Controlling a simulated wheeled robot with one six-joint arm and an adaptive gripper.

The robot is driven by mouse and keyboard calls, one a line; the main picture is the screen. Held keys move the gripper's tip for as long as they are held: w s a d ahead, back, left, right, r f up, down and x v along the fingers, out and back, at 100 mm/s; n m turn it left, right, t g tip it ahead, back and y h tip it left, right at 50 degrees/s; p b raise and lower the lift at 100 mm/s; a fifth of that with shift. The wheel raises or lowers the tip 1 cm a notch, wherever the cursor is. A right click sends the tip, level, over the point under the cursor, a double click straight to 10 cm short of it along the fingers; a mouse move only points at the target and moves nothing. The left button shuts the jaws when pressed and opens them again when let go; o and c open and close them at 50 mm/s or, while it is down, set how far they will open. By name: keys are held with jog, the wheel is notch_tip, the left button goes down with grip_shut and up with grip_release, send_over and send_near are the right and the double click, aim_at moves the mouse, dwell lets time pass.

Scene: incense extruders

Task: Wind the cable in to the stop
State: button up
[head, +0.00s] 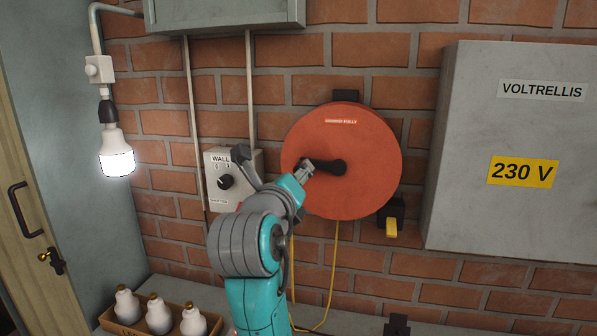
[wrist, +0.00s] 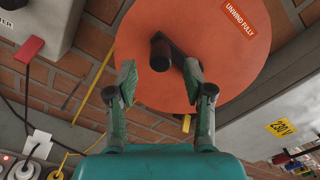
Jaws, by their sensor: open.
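The orange-red cable reel (head: 365,130) is mounted on the brick wall and bears a label reading "UNWIND FULLY" in the wrist view (wrist: 225,60). A black crank (head: 330,167) sits on its face; its knob (wrist: 160,54) sticks out toward me. A yellow cable (head: 334,262) hangs from below the reel. My gripper (head: 304,170) is at the reel's left side, by the crank. In the wrist view its fingers (wrist: 160,84) are spread, with the knob ahead of the gap, nothing gripped. Exact contact cannot be told.
A yellow block on a black bracket (head: 391,226) is at the reel's lower right. A switch box (head: 224,182) is at left, a grey 230 V cabinet (head: 480,215) at right. A lit lamp (head: 116,160) hangs left; several bulbs (head: 158,315) stand below in a tray.

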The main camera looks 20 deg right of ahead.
jog(key=v, duration=0.7)
jog(key=shift+s+a, duration=0.2)
